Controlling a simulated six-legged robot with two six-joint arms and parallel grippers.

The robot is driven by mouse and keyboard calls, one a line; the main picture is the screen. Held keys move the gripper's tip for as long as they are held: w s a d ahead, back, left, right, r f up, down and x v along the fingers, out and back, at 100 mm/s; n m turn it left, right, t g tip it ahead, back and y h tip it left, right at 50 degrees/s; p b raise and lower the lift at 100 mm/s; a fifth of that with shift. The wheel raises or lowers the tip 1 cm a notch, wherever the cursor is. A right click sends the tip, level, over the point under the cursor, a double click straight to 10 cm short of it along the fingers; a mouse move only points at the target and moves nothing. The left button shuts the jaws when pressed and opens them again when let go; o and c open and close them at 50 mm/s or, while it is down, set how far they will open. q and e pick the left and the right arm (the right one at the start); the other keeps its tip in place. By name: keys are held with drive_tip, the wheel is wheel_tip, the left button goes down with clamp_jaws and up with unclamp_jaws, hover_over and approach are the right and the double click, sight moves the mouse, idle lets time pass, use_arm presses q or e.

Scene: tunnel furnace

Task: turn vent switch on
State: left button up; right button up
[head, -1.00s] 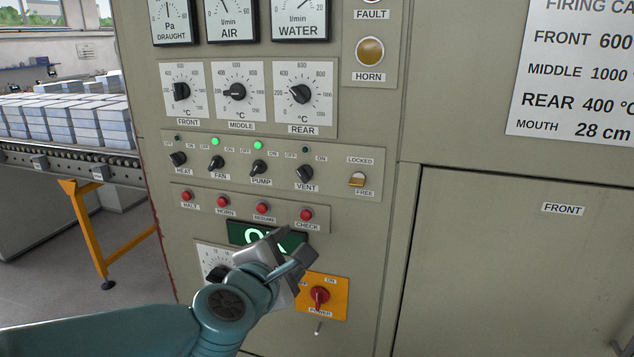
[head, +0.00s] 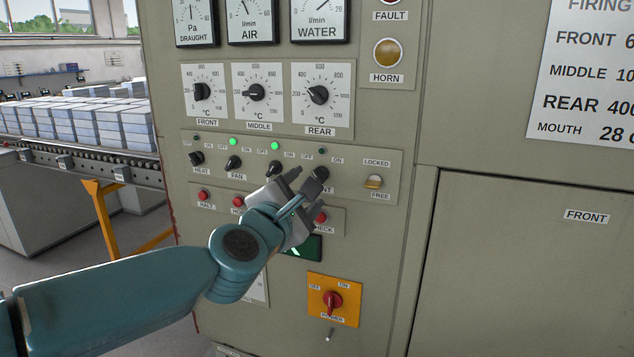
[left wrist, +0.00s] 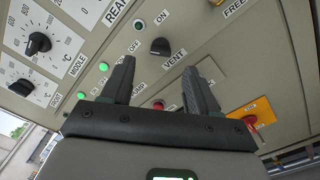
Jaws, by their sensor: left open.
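The vent switch is a black rotary knob on the grey control panel (head: 390,125). In the left wrist view the vent switch (left wrist: 160,47) stands clear, with its OFF and ON labels and a small unlit lamp (left wrist: 139,24) above it. In the head view the VENT lamp (head: 322,151) is dark too, and my fingers partly cover the knob's area. My left gripper (head: 303,180) is open and empty just below the knob. In the left wrist view its two fingers (left wrist: 157,70) stand apart, with the knob beyond their tips and between them. My right gripper is out of view.
The heat (head: 196,158) and fan (head: 234,162) switches are to the left; fan and pump lamps glow green. Red buttons, a green display (head: 308,248) and the power switch (head: 332,300) lie below. A brass latch (head: 374,181) is to the right.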

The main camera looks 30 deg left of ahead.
sight(319, 177)
use_arm(q)
drive_tip(key=x, duration=0.6)
drive_tip(key=shift+w+d, duration=0.1)
drive_tip(key=shift+w, duration=0.35)
drive_tip(key=c, duration=1.1)
